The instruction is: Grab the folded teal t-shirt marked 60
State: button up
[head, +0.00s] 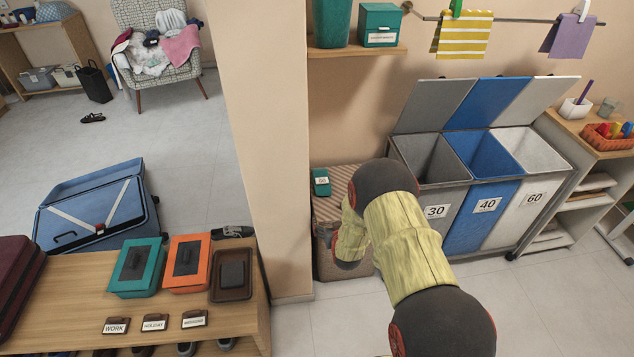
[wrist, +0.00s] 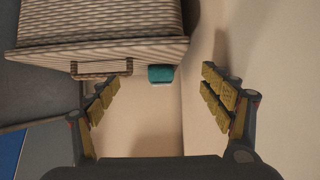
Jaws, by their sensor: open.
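The folded teal t-shirt (head: 320,188) lies on the striped lid of a hamper (head: 337,208), left of my arm in the head view. It bears a small white tag, too small to read surely. In the wrist view the teal t-shirt (wrist: 160,74) shows small at the lid's edge, between the two fingers and beyond their tips. My gripper (wrist: 160,92) is open and empty, apart from the t-shirt.
Three open bins marked 30 (head: 437,211), 40 (head: 487,205) and 60 (head: 534,199) stand right of the hamper. A wall pillar (head: 265,150) stands close at its left. A wooden bench (head: 80,310) with boxes is at lower left. A shelf (head: 357,52) hangs above.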

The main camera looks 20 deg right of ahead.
aim_at(320, 177)
jog(key=i+l, duration=0.2)
jog(key=i, duration=0.3)
jog(key=i+l, duration=0.15)
jog(key=i, duration=0.4)
